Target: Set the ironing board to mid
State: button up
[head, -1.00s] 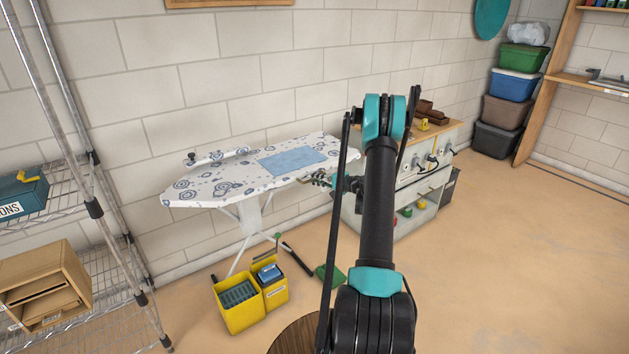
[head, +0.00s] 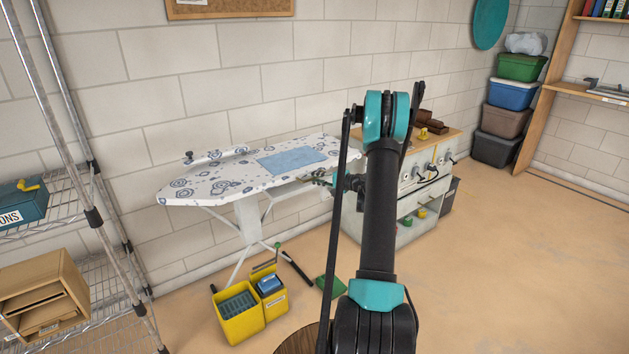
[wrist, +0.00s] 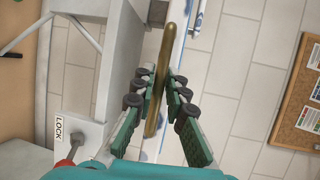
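The ironing board (head: 225,183) stands by the wall in the head view, with a white patterned top and pale crossed legs. My gripper (head: 322,180) is at the board's right end, just under its top, partly hidden by my arm. In the wrist view, a brass-coloured lever (wrist: 166,50) runs between the two green-padded fingers of my gripper (wrist: 161,76). The fingertips are close against the lever on both sides, and the gripper looks shut on it. A LOCK label (wrist: 59,130) and a red knob (wrist: 65,164) are at the lower left.
Yellow bins (head: 240,312) stand on the floor by the board's legs. A workbench (head: 420,205) is just right of the board. A wire shelf (head: 75,285) stands at the left. The floor at the right is clear.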

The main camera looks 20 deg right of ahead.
jog(key=shift+o, duration=1.4)
jog(key=v, duration=1.2)
jog(key=shift+r, duration=0.1)
